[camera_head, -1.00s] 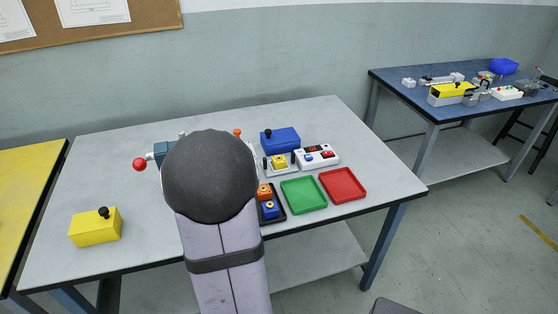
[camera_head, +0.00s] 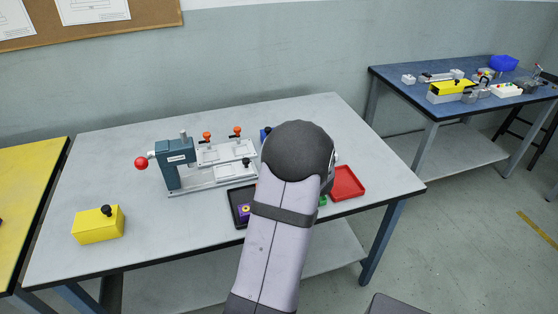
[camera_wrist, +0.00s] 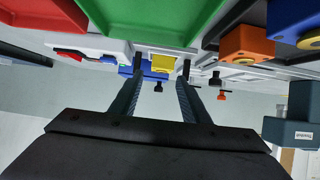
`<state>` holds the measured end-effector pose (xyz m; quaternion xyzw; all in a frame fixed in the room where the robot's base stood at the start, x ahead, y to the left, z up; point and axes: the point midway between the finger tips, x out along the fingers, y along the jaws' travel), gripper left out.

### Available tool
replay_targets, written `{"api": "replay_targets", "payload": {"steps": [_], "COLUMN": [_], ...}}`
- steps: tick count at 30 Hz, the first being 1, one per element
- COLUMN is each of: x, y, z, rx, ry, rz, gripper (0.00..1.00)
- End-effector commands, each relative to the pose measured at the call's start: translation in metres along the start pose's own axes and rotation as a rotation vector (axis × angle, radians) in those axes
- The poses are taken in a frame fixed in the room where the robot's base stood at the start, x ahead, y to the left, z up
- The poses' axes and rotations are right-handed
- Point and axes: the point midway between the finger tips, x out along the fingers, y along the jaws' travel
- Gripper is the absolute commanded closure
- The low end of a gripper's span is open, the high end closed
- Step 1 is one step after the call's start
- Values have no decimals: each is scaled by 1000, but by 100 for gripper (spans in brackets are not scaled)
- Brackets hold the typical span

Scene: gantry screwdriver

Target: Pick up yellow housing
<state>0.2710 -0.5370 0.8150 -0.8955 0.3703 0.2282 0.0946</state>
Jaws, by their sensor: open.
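The small yellow housing (camera_wrist: 161,64) shows in the wrist view, which is upside down, on a pale fixture. My gripper (camera_wrist: 162,60) is open, and the housing appears between its two dark fingertips. I cannot tell how far beyond the tips it sits; no contact shows. In the head view my arm hides both the housing and the gripper.
The green tray (camera_wrist: 150,15) and red tray (camera_head: 345,182) lie near my arm. Orange (camera_wrist: 246,43) and blue (camera_wrist: 293,20) housings sit beside the green tray in the wrist view. A teal-and-white fixture (camera_head: 176,165) and yellow box (camera_head: 98,225) stand left.

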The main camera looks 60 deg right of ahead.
Motion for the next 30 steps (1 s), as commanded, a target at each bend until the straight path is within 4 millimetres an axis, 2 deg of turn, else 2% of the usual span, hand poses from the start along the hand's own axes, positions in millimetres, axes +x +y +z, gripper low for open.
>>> {"api": "replay_targets", "payload": {"steps": [8,21,30], "x": [10,57,60], "y": [0,-3,-3], "z": [1,3,2], "rx": [1,0,1], "ry": [-1,-1,-1], "rz": [1,1,1], "gripper": [58,58,58]}}
